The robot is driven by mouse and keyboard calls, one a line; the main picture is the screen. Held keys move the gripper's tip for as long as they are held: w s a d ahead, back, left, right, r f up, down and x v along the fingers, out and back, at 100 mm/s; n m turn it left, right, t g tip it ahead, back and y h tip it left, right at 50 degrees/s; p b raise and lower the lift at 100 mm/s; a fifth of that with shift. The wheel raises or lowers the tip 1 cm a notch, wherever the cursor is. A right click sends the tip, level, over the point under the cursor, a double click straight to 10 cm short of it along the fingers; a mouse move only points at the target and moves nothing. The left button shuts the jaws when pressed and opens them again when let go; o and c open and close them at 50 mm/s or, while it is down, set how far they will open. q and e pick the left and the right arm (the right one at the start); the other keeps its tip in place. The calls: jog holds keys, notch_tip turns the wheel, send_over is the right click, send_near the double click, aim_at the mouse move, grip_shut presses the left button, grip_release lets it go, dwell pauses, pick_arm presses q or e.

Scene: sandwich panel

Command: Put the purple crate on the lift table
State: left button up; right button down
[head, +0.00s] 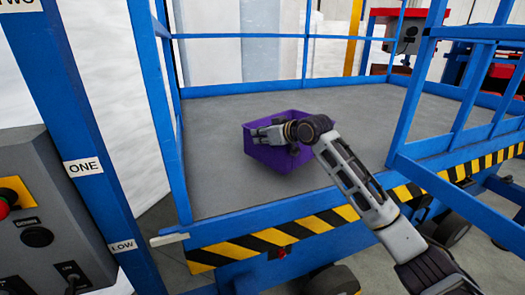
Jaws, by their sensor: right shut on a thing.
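The purple crate (266,157) is in the middle of the head view, over the grey deck of the lift table (213,180), toward its near side. It looks level, but I cannot tell whether its bottom touches the deck. My right arm comes in from the lower right. My right gripper (256,134) is at the crate and shut on it; the gripper covers part of the crate's rim and inside. The exact grip is hard to see. My left gripper is out of view.
Blue rails surround the deck, with an opening at the near side above a yellow-black striped edge (285,235). A blue post (85,130) and a grey control box (45,215) with a red button stand at left. Bare deck lies around the crate.

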aim_at(278, 158)
jog(key=shift+f, duration=0.75)
notch_tip(278, 158, down, 4)
jog(key=shift+r, duration=0.25)
jog(key=c, duration=1.4)
grip_release()
jog(key=shift+f, duration=0.1)
jog(key=shift+s, duration=0.15)
jog(key=shift+v, duration=5.9)
